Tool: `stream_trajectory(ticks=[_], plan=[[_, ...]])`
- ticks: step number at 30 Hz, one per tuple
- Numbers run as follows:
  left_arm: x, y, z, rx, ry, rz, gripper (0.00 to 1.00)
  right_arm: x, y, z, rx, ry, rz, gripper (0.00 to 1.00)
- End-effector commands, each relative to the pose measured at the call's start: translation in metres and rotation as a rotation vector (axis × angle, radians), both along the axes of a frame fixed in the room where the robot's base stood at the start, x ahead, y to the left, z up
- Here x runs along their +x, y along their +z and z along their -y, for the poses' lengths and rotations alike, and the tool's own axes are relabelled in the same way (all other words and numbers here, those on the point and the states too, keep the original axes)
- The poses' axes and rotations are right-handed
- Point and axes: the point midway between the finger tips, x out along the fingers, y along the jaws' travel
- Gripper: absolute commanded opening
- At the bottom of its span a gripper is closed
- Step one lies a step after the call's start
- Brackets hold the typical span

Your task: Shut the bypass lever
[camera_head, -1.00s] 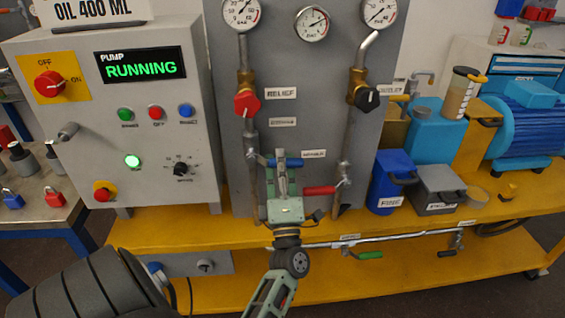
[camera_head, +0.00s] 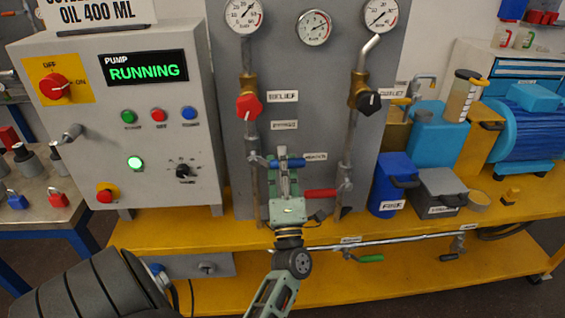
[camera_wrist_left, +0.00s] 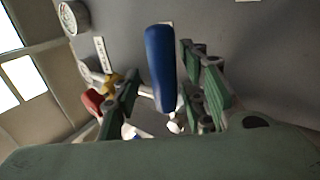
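A lever with a blue handle (camera_head: 298,163) lies about level across the grey panel, its pivot at the left pipe (camera_head: 254,160). I take it for the bypass lever; the small label "BYPASS" (camera_head: 284,125) is above it. My left gripper (camera_head: 284,158) is in front of the blue handle, with a finger hiding part of it. In the left wrist view the blue handle (camera_wrist_left: 160,68) stands between the two spread green fingers of my left gripper (camera_wrist_left: 158,90), with gaps on both sides. My right gripper is not in view.
A red-handled lever (camera_head: 320,193) sits just right of the gripper, on the right pipe. Red (camera_head: 248,106) and black (camera_head: 369,101) knobs are above. The control box (camera_head: 115,70) reading "PUMP RUNNING" stands left. Blue (camera_head: 388,178) and grey (camera_head: 437,188) containers are on the yellow bench.

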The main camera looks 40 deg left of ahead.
Motion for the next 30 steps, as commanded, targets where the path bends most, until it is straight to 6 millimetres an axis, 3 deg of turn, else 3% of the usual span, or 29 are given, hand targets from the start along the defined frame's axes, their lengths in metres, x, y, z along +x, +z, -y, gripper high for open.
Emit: stream_trajectory(ticks=[8, 21, 30], plan=[[-0.002, -0.006, 0.002, -0.006, -0.001, -0.006, 0.39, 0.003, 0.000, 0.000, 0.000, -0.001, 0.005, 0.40], [-0.035, -0.041, 0.043, -0.004, -0.001, -0.004, 0.39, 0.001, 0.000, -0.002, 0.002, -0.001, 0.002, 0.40], [-0.040, -0.044, 0.048, -0.003, -0.001, -0.002, 0.39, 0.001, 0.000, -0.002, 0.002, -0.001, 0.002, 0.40]])
